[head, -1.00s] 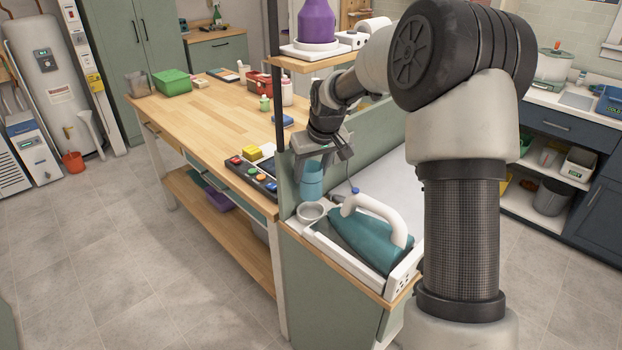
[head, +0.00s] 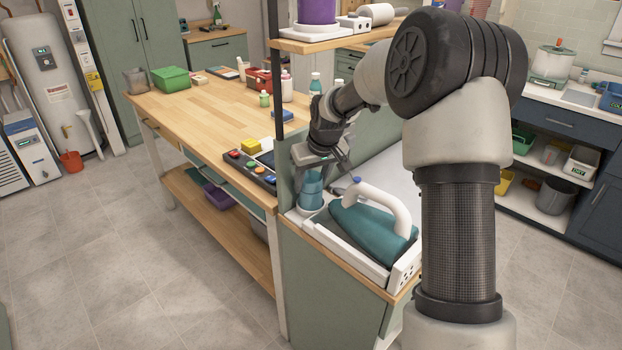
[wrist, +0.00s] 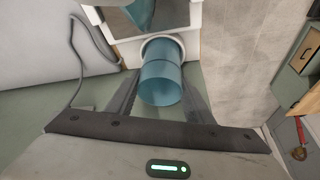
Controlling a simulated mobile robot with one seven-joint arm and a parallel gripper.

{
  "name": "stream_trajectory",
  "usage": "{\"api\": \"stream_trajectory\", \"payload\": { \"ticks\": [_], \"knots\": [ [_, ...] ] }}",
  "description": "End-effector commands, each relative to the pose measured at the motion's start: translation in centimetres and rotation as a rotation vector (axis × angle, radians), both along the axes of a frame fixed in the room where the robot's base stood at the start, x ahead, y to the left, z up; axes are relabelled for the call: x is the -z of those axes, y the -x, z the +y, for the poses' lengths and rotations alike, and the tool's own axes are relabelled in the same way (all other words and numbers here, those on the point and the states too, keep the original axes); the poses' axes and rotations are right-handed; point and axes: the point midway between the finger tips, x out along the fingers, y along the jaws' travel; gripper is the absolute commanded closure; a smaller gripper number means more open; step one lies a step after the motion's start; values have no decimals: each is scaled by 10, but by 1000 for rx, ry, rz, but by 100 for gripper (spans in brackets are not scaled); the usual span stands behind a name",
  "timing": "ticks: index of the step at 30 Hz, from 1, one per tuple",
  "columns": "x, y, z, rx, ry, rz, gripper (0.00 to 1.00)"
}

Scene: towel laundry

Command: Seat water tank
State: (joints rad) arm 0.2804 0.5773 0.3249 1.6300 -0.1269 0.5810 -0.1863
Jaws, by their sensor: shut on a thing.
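The water tank (head: 311,192) is a translucent blue cylinder. It stands roughly upright at the white round cup (head: 302,212) on the left of the iron's station. My gripper (head: 322,170) is shut on the tank from above and behind. In the wrist view the tank (wrist: 161,82) lies between my two fingers, and its far end meets the white ring (wrist: 163,42). I cannot tell how deep in the ring it sits. The teal iron (head: 370,230) with a white handle rests on its white base (head: 405,272), just right of the tank.
A green panel (head: 288,165) and a dark post stand close to the left of my gripper. The wooden workbench (head: 190,125) beyond holds a button panel (head: 249,167) and several bottles. A grey cable (wrist: 78,65) lies beside the iron's station.

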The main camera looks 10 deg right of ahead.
Motion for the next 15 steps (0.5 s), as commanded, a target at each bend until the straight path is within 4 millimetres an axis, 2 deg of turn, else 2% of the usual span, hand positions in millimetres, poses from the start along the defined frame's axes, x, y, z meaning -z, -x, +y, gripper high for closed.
{"api": "stream_trajectory", "payload": {
  "ticks": [4,14,15],
  "knots": [
    [9,0,0,0,0,0,75],
    [10,0,0,0,0,-1,75],
    [10,0,0,0,0,-1,48]
  ]
}}
